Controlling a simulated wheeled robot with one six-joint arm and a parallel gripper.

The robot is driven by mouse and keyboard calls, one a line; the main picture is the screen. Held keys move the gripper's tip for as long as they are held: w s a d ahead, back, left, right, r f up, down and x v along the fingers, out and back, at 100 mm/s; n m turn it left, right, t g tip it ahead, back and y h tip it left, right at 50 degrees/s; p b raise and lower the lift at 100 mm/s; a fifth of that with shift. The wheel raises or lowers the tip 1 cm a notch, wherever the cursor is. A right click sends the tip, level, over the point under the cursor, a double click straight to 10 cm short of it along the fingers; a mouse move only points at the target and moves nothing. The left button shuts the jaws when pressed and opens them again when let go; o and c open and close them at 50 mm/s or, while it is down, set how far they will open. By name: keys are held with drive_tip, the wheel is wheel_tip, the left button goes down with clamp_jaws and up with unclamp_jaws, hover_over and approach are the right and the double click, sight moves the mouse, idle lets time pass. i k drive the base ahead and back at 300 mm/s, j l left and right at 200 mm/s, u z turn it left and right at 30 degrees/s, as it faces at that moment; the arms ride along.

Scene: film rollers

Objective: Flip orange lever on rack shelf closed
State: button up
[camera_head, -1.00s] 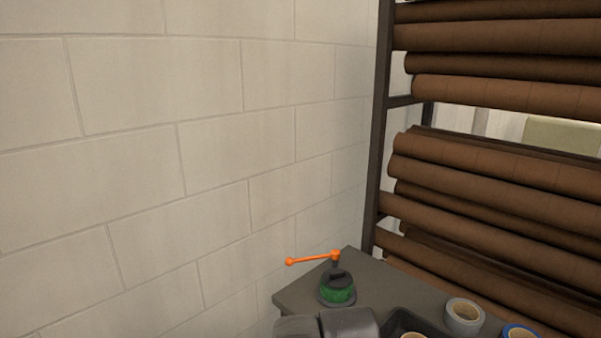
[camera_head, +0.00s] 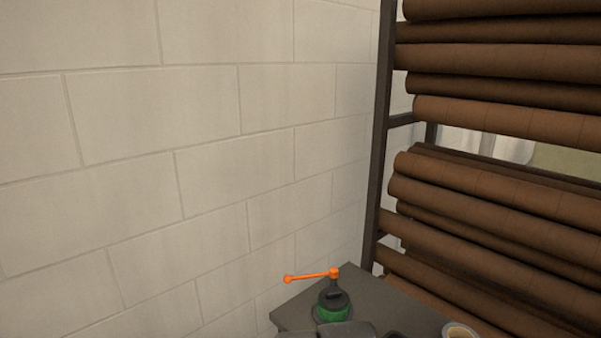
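An orange lever (camera_head: 311,275) with a ball at its left end sticks out to the left from the top of a black and green base (camera_head: 333,305). It lies close to level, pointing toward the wall. The base stands on a grey shelf top (camera_head: 385,303). A dark grey rounded part, which looks like my arm, shows at the bottom edge just in front of the base and hides its lower front. My gripper's fingers are not in view.
A pale block wall (camera_head: 140,170) fills the left, close beside the shelf. A dark rack (camera_head: 377,150) with several brown rolls (camera_head: 500,120) stands behind and to the right. A tape roll (camera_head: 459,331) is at the shelf's lower right.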

sight(333, 272)
drive_tip(key=i+j, duration=0.4)
drive_tip(key=i+j+u, duration=0.15)
drive_tip(key=i+j, duration=0.25)
drive_tip(key=i, duration=0.15)
